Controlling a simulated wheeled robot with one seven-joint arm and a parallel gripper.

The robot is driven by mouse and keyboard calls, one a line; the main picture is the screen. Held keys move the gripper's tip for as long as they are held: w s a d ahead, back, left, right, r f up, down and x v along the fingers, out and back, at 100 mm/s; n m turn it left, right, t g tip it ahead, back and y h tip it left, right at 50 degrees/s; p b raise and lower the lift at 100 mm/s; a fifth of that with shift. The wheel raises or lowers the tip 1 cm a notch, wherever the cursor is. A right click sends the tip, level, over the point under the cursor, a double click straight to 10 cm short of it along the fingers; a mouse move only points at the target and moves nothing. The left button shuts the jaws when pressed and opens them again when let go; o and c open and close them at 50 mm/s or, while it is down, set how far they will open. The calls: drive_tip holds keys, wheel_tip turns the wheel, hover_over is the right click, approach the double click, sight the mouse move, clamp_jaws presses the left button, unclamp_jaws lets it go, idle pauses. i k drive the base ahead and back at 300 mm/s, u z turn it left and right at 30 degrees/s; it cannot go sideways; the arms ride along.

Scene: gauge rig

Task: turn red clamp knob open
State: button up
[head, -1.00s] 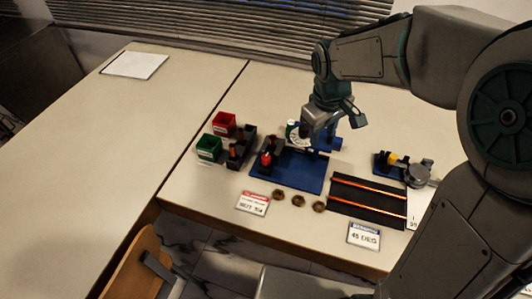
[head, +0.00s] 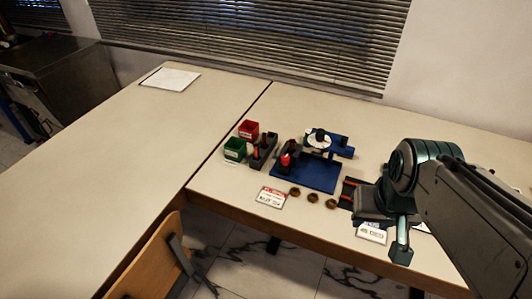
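The red clamp knob (head: 286,160) sits on a dark upright block at the left end of the blue base plate (head: 318,178). A white round dial gauge (head: 317,139) with blue parts stands at the back of that plate. My gripper (head: 400,247) is at the lower right, over the front right of the table and well apart from the knob. Its fingers are small and dark from this side, so I cannot tell whether they are open or shut. My arm hides the right part of the table.
Red (head: 248,130) and green (head: 235,149) bins and a dark rack (head: 263,151) stand left of the plate. Brass rings (head: 312,198) and a red-and-white card (head: 271,197) lie in front. The striped black mat (head: 347,193) is mostly hidden. The left table is largely clear.

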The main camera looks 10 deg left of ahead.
sight(285, 158)
drive_tip(key=u, duration=0.35)
drive_tip(key=k, duration=0.85)
drive_tip(key=u, duration=0.7)
drive_tip(key=i, duration=1.3)
drive_tip(key=z, duration=0.95)
